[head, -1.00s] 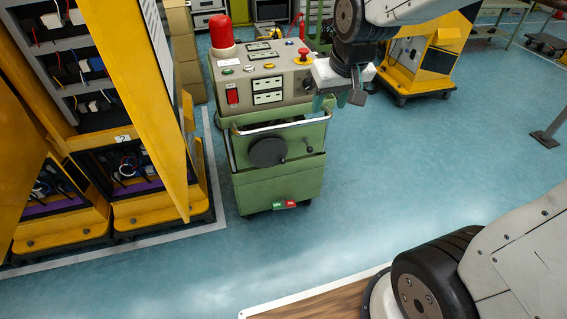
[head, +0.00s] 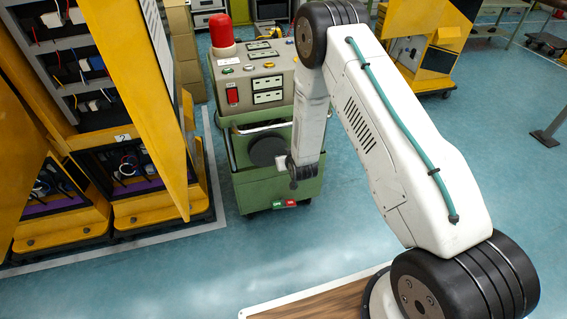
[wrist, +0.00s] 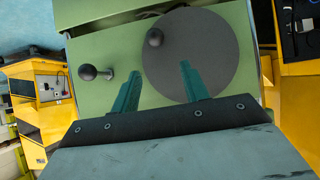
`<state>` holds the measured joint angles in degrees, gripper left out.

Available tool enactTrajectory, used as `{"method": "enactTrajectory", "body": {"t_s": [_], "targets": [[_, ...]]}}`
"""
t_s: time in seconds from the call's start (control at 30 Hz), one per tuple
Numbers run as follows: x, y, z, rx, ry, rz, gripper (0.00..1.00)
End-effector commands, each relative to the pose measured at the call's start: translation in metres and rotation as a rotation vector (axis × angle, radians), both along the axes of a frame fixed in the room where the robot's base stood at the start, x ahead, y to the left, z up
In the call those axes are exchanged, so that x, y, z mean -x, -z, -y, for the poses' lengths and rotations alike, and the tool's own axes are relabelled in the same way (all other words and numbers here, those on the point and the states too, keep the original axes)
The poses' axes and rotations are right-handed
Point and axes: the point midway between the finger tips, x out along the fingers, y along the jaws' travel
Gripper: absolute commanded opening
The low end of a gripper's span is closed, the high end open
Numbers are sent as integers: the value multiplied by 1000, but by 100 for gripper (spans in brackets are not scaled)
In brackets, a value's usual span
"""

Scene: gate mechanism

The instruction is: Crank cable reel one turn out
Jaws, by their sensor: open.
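The cable reel is a dark grey disc (head: 267,146) on the front of the green cart (head: 245,190); my arm partly hides it in the head view. It fills the upper right of the wrist view (wrist: 215,50). A dark round knob (wrist: 155,38) sits near the disc's edge. A second knob on a short rod (wrist: 89,72) stands on the green panel, left of the disc. My gripper (wrist: 161,68) is open, with two teal fingers apart and empty. One finger overlaps the disc; the other is just left of its edge. The disc's knob appears beyond the fingertips, between them.
The cart's top carries a red beacon (head: 223,34) and a panel of switches. A white handrail (head: 240,131) crosses above the reel. An open yellow cabinet (head: 150,100) stands close on the left.

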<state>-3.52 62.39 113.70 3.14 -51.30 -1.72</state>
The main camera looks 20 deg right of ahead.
Motion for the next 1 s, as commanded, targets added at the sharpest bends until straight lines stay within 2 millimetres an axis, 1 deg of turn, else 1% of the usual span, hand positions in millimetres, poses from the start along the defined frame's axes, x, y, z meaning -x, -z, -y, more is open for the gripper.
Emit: {"method": "enactTrajectory", "body": {"t_s": [0.03,0.1,0.2,0.3,0.4,0.53,0.67,0.9,1.0], "targets": [[4,25,0,4,-1,53,45],[5,43,0,9,-1,164,45],[11,58,0,15,-1,326,45],[23,66,1,21,0,456,45],[33,69,1,25,0,545,45],[36,69,1,27,0,602,45],[23,68,1,27,0,613,45],[-16,68,2,27,0,611,45],[-28,68,1,28,-1,610,45]]}}
